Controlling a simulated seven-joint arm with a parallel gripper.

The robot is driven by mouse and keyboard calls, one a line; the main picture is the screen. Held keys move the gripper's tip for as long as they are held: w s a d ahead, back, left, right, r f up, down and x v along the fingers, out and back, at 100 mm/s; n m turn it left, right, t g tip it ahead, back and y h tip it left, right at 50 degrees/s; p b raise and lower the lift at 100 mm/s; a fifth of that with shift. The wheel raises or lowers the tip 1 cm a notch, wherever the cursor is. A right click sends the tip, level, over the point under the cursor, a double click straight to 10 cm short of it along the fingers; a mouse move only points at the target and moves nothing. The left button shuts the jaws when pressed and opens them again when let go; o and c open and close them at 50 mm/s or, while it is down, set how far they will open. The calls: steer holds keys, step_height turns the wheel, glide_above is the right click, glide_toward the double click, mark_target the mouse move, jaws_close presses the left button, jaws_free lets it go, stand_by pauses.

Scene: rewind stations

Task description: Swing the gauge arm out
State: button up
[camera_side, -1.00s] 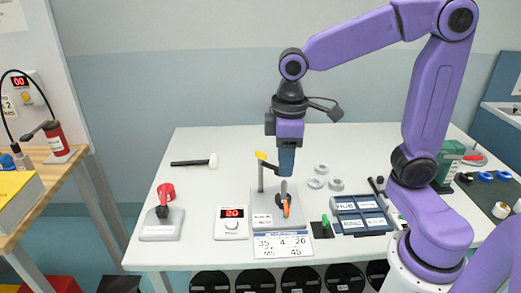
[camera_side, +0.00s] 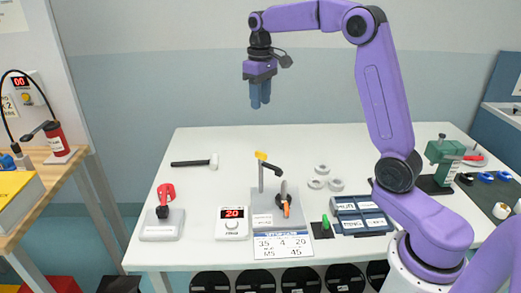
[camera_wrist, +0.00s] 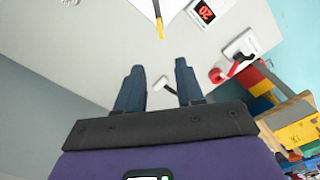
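The gauge station (camera_side: 265,196) is a grey base with an upright post near the middle front of the white table. A yellow-tipped arm (camera_side: 261,155) tops the post, with a black arm section reaching right and slightly down. The yellow tip also shows at the top of the wrist view (camera_wrist: 160,28). An orange-marked lever (camera_side: 286,208) stands on the base, right of the post. My gripper (camera_side: 260,107) is high above the table, pointing down and clear of the station. In the wrist view its two fingers (camera_wrist: 158,66) are apart with nothing between them.
A counter showing 20 (camera_side: 232,222) stands left of the station, and a red-handled device (camera_side: 163,222) further left. A mallet (camera_side: 195,162) lies behind. White rings (camera_side: 321,177) and blue labelled bins (camera_side: 360,214) are on the right. The air around my gripper is free.

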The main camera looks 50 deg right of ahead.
step_height(320, 180, down, 17)
steer(key=shift+f, duration=0.1)
stand_by(0.5)
jaws_close()
stand_by(1.4)
